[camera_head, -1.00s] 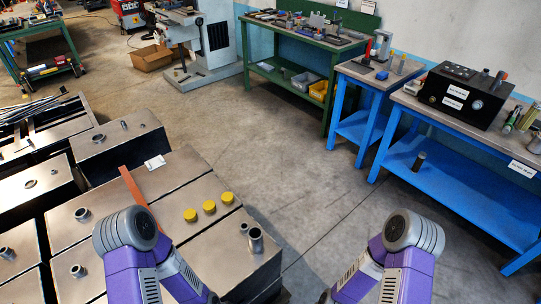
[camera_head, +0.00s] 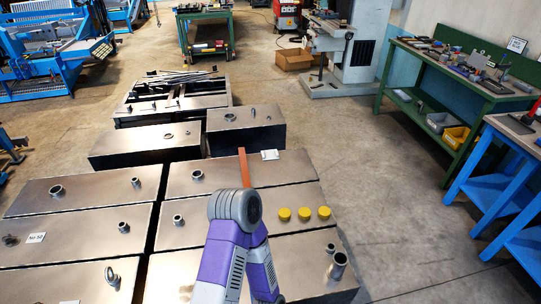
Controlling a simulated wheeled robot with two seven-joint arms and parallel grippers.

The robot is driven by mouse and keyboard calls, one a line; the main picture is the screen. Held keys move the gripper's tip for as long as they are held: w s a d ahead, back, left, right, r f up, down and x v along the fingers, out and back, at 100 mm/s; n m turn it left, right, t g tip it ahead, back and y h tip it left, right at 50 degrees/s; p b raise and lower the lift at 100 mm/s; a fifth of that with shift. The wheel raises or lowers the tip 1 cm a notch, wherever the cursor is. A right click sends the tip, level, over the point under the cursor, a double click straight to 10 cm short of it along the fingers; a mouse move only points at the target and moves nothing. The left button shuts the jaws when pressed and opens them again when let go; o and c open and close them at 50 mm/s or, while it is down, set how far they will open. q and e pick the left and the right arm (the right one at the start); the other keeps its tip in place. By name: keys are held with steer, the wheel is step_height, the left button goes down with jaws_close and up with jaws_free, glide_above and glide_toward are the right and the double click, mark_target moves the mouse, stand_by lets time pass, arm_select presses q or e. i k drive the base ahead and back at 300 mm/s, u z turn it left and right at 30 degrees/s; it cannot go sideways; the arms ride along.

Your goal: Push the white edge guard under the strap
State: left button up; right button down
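The orange-brown strap (camera_head: 244,167) lies across the top of a grey metal tank, running toward its far edge. A small white piece (camera_head: 270,155), which looks like the edge guard, lies just right of the strap near the tank's far edge. It appears apart from the strap, not under it. It is too small to make out its shape. My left arm rises from the bottom of the view and hides the strap's near part. Neither gripper shows.
Grey metal tanks (camera_head: 90,187) with short pipe stubs fill the lower left and middle. Three yellow caps (camera_head: 304,213) sit on a tank right of my arm. A green workbench (camera_head: 458,80) and a blue one (camera_head: 507,171) stand at the right, with open floor before them.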

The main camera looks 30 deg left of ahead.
mark_target(272, 154)
steer(key=z, duration=0.75)
steer(key=k, duration=0.95)
steer(key=z, duration=0.65)
steer(key=i, duration=2.05)
steer(key=u, duration=0.95)
steer(key=i, duration=2.45)
steer(key=u, duration=0.9)
steer(key=i, duration=2.2)
steer(key=u, duration=1.45)
steer(key=i, duration=1.4)
steer(key=u, duration=2.05)
steer(key=i, duration=1.4)
steer(key=u, duration=0.55)
